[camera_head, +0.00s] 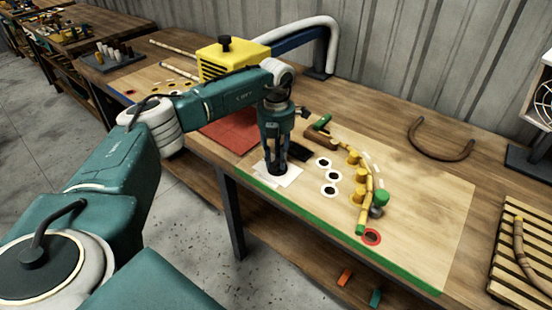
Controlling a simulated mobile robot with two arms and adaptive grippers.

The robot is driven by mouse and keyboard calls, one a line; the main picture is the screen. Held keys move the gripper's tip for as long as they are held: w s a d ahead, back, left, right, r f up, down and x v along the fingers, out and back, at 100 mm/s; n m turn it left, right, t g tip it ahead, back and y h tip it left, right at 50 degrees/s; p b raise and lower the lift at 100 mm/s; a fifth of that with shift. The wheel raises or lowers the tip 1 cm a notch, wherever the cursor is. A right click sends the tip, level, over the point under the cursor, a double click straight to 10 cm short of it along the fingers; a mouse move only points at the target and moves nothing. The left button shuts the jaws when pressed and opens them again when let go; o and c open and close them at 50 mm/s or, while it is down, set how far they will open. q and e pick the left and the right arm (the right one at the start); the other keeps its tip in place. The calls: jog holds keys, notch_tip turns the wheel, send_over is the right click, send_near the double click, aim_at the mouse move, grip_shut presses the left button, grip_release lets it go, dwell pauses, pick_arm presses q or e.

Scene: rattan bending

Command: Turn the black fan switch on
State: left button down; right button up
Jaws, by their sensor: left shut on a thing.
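The fan (543,100) stands at the right edge, with a light wire grille and a dark base (530,161). The picture edge cuts it off, and I cannot make out a black switch on it. My left gripper (276,172) points down over a white square (291,178) near the front of the table, far to the left of the fan. It is shut on a small dark object, mostly hidden between the fingers. I cannot tell whether that object touches the square. My right gripper is out of view.
A board (430,235) with a green front edge holds a bent rattan piece (368,190) among yellow pegs. A curved brown rod (440,155) lies behind it. A slatted rack (520,255) is at right. A yellow box (228,55) and blue-white frame (310,45) stand behind my arm.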

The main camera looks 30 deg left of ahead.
aim_at(276, 160)
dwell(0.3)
pick_arm(q)
jog(key=c, duration=1.4)
grip_release()
jog(key=shift+r, duration=0.1)
notch_tip(276, 160, up, 12)
jog(key=shift+f, duration=0.1)
